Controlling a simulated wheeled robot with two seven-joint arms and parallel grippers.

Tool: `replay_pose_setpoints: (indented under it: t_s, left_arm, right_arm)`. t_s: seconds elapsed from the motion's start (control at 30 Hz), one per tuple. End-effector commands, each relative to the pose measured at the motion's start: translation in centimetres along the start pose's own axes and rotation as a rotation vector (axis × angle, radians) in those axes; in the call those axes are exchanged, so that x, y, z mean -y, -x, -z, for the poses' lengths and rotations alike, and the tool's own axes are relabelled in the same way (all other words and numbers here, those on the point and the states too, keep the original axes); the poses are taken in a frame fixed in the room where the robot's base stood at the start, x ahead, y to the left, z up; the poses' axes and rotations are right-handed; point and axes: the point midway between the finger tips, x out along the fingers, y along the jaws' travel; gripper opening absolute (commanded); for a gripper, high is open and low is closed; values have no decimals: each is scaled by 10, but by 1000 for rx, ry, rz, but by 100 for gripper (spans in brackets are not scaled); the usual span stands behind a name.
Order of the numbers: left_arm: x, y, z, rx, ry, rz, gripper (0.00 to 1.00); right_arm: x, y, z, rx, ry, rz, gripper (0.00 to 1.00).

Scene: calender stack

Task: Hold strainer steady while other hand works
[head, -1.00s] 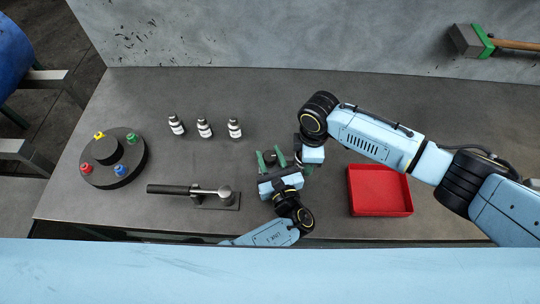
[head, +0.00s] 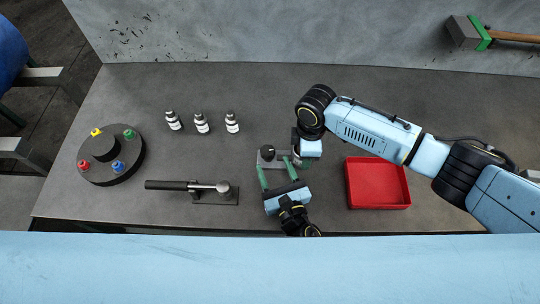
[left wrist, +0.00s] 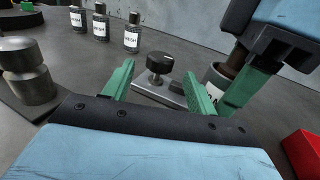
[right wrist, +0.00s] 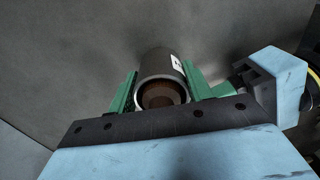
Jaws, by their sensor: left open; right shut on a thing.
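A dark hollow cylinder (right wrist: 162,72) with a white label and brown inside sits between my right gripper's green fingers (right wrist: 160,92), which are shut on it. In the left wrist view the cylinder (left wrist: 213,80) shows partly behind a finger. I cannot tell for sure that it is the strainer. My left gripper (head: 277,168) is open, its fingers pointing at a grey plate with a black knob (left wrist: 159,62). The knob shows between the fingers, with nothing gripped. The right gripper (head: 298,160) is just right of the plate, mostly hidden under its arm.
A red tray (head: 378,205) lies to the right. A black-handled tool on a plate (head: 190,187) and three labelled bottles (head: 202,124) are to the left. A round dark stand with coloured knobs (head: 112,168) is farther left. The back of the table is clear.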

Motion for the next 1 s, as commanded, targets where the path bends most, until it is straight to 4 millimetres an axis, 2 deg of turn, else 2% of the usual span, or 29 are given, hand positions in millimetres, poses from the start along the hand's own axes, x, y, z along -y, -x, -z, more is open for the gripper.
replay_pose_setpoints:
  t_s: [0.1,0.2,0.53,0.67,0.83,1.0]
  left_arm:
    - [0,12,0,0,0,0,57]
    - [0,15,0,1,0,0,57]
    - [-1,11,-2,8,11,-2,58]
    - [-8,-17,-17,51,91,-10,58]
    - [-28,-81,-51,86,298,-61,58]
    - [-46,-116,-56,-27,403,-204,58]
  right_arm:
    - [0,0,-1,2,-1,0,14]
    - [0,0,-1,2,-1,0,14]
    - [-1,0,-1,2,-2,-1,14]
    - [-1,0,-1,2,-1,-1,14]
    - [0,0,-1,1,-1,-1,14]
    - [0,0,0,1,-1,-1,14]
